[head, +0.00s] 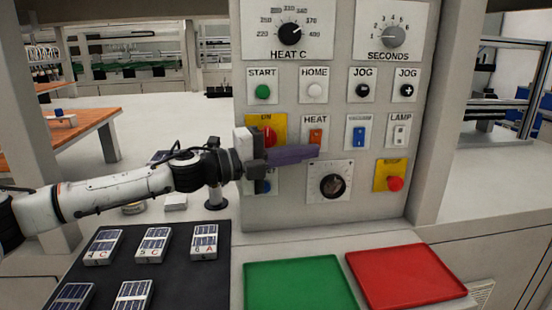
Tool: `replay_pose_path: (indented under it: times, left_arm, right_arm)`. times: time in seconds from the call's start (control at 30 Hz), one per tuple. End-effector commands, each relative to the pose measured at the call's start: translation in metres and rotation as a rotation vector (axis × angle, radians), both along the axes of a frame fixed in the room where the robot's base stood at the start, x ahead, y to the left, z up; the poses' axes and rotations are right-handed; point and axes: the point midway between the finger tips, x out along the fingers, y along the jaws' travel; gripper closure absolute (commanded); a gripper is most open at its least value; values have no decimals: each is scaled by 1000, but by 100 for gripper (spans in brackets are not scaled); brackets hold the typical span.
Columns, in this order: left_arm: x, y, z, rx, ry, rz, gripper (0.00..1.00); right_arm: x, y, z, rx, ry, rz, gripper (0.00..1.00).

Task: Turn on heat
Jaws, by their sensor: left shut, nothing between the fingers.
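The control panel (382,183) stands upright in front of me. The HEAT switch (316,136) is an orange rocker on a white plate with the word HEAT above it. My left gripper (312,152) is shut and empty, with its purple fingers pointing right. Its tips are just below the HEAT switch in the picture; I cannot tell whether they touch the panel. The gripper body hides part of the yellow ON plate (280,123) and its red knob (269,136). The HEAT C dial (290,34) is at the top of the panel. My right gripper is not in view.
A blue rocker (359,138), a LAMP switch (400,136), a black dial (331,185) and a red stop button (395,183) surround the fingers. Below lie a green tray (298,287), a red tray (406,277) and a dark mat (190,280) with several labelled blocks.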

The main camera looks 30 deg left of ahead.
Motion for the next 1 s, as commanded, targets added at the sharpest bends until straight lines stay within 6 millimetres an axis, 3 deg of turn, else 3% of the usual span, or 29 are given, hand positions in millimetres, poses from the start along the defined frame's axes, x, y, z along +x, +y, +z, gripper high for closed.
replay_pose_path:
  times: [0.17, 0.2, 0.43, 0.7, 1.0]
  left_arm:
    - [-18, -40, 0, 1, -2, -37, 100]
    - [-25, -25, -8, 4, -3, -25, 100]
    - [-67, 4, -11, 6, -5, -28, 100]
    - [-92, 21, -6, 3, -5, -33, 100]
    - [-96, 23, -2, 1, -6, -35, 100]
  right_arm:
    - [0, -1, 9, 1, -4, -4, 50]
    - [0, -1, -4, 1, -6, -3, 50]
    - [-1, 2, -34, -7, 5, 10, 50]
    - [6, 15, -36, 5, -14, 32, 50]
    - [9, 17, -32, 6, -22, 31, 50]
